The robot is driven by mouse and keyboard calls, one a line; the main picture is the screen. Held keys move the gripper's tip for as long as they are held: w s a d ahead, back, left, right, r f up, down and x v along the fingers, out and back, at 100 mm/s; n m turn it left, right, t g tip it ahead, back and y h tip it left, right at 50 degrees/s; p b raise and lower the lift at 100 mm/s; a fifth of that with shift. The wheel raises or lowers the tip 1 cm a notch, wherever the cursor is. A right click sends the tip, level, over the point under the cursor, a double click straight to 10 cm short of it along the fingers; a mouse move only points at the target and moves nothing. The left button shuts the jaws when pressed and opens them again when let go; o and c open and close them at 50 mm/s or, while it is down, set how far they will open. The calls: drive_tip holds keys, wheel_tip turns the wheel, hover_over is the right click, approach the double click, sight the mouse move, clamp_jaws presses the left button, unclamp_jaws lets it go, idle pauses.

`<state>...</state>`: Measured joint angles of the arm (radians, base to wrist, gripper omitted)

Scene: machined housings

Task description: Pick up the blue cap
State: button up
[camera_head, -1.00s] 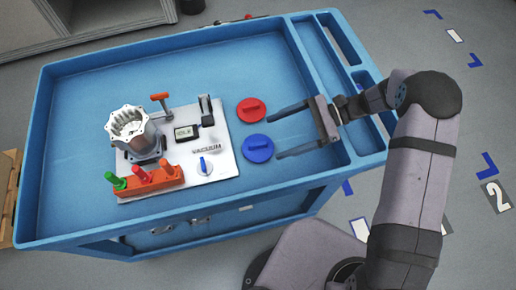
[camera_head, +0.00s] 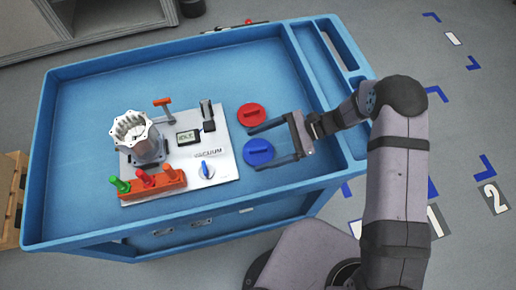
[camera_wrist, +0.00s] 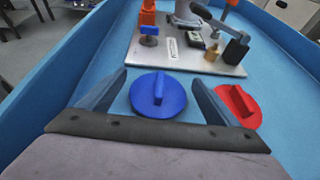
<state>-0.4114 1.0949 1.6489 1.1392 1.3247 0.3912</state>
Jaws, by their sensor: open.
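The blue cap (camera_head: 259,152) is a round disc with a raised bar-shaped grip. It lies flat on the blue cart top, just right of the white plate. In the wrist view the blue cap (camera_wrist: 158,96) sits ahead of and between the two fingers. My gripper (camera_head: 252,146) is open and empty, with one finger on the far side of the cap and one on the near side. In the wrist view my gripper (camera_wrist: 160,88) shows its fingers spread on either side of the cap, apart from its grip bar.
A red cap (camera_head: 251,115) lies close beyond the blue one, just outside one finger. The white plate (camera_head: 228,165) carries a metal housing (camera_head: 137,138), a small display (camera_head: 188,137), a blue knob (camera_head: 206,170) and an orange block with coloured handles (camera_head: 153,183). The cart's left side is clear.

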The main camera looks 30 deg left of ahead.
sight(258, 148)
drive_tip(key=shift+s+a+f, duration=0.25)
drive_tip(key=shift+s+a, duration=0.1)
drive_tip(key=shift+a, duration=0.05)
drive_tip(key=shift+c, duration=0.7)
drive_tip(key=c, duration=0.9)
drive_tip(key=shift+o, duration=0.2)
drive_tip(key=shift+r, duration=0.15)
clamp_jaws()
drive_tip(key=shift+r+b, duration=0.65)
drive_tip(key=shift+r, duration=4.25)
